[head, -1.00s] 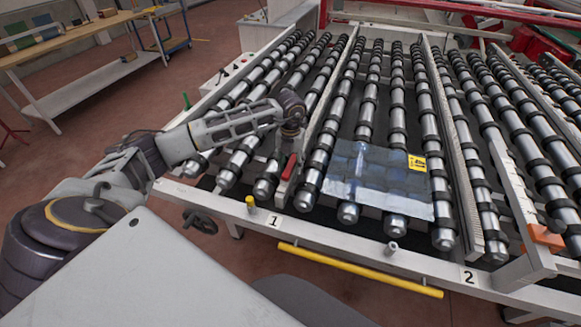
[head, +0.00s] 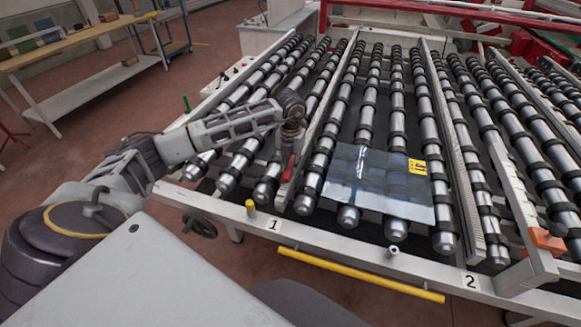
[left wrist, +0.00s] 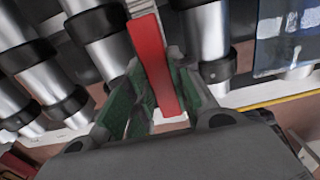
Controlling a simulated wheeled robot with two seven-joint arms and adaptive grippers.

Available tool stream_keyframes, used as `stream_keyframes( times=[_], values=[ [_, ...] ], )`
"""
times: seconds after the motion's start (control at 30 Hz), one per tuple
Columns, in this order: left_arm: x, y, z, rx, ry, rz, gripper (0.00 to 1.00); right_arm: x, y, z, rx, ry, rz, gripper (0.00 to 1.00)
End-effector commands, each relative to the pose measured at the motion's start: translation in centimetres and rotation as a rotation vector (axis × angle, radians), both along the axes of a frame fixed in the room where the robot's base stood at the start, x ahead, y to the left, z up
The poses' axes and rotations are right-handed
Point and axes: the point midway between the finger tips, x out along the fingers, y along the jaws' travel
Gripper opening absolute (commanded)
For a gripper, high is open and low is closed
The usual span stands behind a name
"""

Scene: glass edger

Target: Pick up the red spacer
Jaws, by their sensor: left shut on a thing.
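The red spacer (head: 288,168) is a narrow red bar at the white divider rail near the front of the roller conveyor. My left gripper (head: 287,158) is above the conveyor at that rail. In the left wrist view the red spacer (left wrist: 153,65) stands between the green-padded fingers of my left gripper (left wrist: 158,105), which is shut on it. In the head view the fingers are small and partly hidden by the wrist. I cannot tell whether the spacer touches the rail. My right gripper is not in view.
A glass pane (head: 378,182) with a yellow label lies on the rollers to the right. White divider rails (head: 455,150) run between the roller rows. A yellow bar (head: 360,275) runs along the front edge. A wooden workbench (head: 70,45) stands at the far left.

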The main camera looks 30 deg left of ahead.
Motion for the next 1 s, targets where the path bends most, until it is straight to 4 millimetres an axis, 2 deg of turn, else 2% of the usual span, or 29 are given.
stream_keyframes(
  times=[0.53, 0.73, 1.0],
  values=[
    [0.1, 0.0, 7.3, -0.001, -0.002, 0.0, 0.06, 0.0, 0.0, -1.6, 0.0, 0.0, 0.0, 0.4],
    [0.0, 0.0, 8.6, -0.001, -0.001, 0.0, 0.06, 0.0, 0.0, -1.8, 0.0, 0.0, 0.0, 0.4],
    [0.0, 0.0, 8.8, -0.001, 0.0, 0.0, 0.06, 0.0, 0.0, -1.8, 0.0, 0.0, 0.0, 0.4]
  ],
)
